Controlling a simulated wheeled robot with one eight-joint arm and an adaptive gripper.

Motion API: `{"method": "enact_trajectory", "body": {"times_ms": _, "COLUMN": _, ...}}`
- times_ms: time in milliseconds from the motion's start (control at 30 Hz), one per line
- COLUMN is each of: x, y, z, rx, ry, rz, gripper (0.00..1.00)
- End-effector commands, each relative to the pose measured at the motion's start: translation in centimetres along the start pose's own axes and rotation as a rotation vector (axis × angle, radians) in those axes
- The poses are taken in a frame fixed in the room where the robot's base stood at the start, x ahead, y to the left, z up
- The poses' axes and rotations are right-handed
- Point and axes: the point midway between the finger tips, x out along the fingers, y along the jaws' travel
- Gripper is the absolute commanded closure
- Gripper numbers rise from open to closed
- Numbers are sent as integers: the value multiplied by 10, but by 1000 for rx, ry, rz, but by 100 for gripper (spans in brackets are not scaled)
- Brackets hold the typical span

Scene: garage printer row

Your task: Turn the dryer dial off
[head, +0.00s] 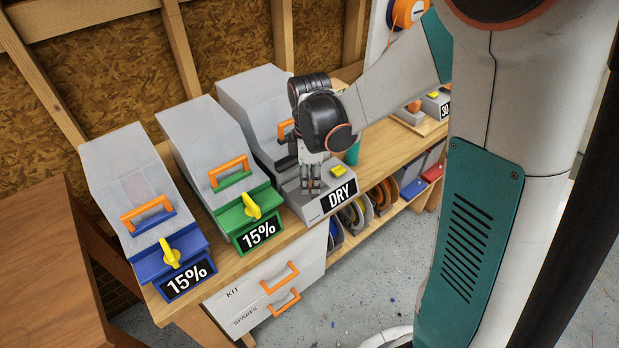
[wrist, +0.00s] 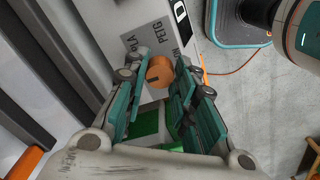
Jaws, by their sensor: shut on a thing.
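The grey dryer (head: 291,194) stands on the wooden bench, with a black DRY label (head: 338,195) on its front and a yellow part (head: 338,170) on top. My gripper (head: 311,186) points down at its top panel. In the wrist view, a round orange dial (wrist: 160,72) with a dark mark sits on the panel beside printed words, of which PETG is readable. My gripper (wrist: 161,84) is shut on this dial, one teal finger on each side. In the head view the gripper hides the dial, and I cannot tell which setting its mark points to.
Left of the dryer stand a green-fronted box (head: 238,215) and a blue-fronted box (head: 164,255), each with a yellow knob and a 15% label. Drawers (head: 262,290) with orange handles are below the bench. Floor in front is clear.

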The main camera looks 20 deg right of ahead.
Motion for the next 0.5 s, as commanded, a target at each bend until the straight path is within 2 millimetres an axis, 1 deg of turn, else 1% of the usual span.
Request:
{"method": "enact_trajectory", "body": {"times_ms": 200, "x": 0, "y": 0, "z": 0, "rx": -32, "ry": -1, "rz": 0, "gripper": 99}}
{"method": "enact_trajectory", "body": {"times_ms": 500, "x": 0, "y": 0, "z": 0, "rx": -35, "ry": -1, "rz": 0, "gripper": 99}}
